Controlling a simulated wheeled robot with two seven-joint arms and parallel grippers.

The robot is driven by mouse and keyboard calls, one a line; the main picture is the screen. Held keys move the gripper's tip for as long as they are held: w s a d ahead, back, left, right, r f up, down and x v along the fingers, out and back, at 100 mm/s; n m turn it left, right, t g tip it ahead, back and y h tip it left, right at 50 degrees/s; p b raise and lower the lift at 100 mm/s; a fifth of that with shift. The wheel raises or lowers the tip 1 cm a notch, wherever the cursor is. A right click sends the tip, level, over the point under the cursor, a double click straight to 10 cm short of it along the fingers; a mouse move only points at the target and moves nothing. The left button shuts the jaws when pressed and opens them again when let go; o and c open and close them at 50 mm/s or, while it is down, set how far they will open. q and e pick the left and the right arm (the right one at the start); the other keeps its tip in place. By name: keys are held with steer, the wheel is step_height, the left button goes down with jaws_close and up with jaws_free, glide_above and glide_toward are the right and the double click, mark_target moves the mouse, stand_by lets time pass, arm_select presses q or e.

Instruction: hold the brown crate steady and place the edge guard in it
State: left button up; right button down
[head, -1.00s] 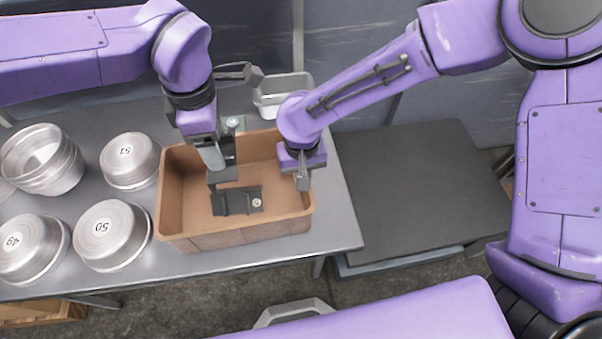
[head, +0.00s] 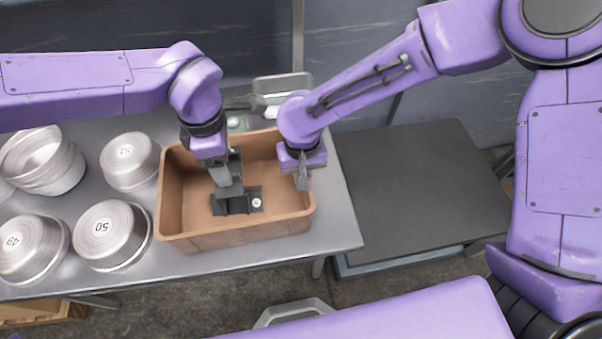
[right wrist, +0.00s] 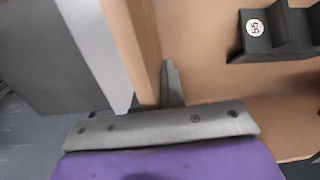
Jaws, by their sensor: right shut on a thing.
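The brown crate (head: 174,215) stands on the metal table, open side up. A dark grey edge guard (head: 257,203) with a round white label lies inside it near the front wall. In the right wrist view the edge guard (right wrist: 286,38) shows a stepped shape and the label 55. My left gripper (head: 230,192) points down inside the crate, over the guard's left part. Its fingertips overlap the dark guard, so its grip is unclear. My right gripper (head: 303,183) is shut on the crate's right wall; a finger (right wrist: 172,85) shows inside that wall.
Several round metal pans (head: 108,233) stand left of the crate. A metal tin (head: 283,84) sits behind it, partly hidden by my arms. A dark low platform (head: 415,190) lies to the right, with bare surface.

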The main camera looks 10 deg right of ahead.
arm_select(q)
steer(key=o, duration=1.2)
steer(key=shift+c, duration=0.2)
step_height(320, 180, up, 12)
arm_select(e)
steer(key=c, duration=1.1)
jaws_free()
steer(key=shift+c, duration=0.2)
steer(key=shift+r, duration=0.1)
step_height(320, 180, up, 11)
steer(key=shift+r, duration=0.45)
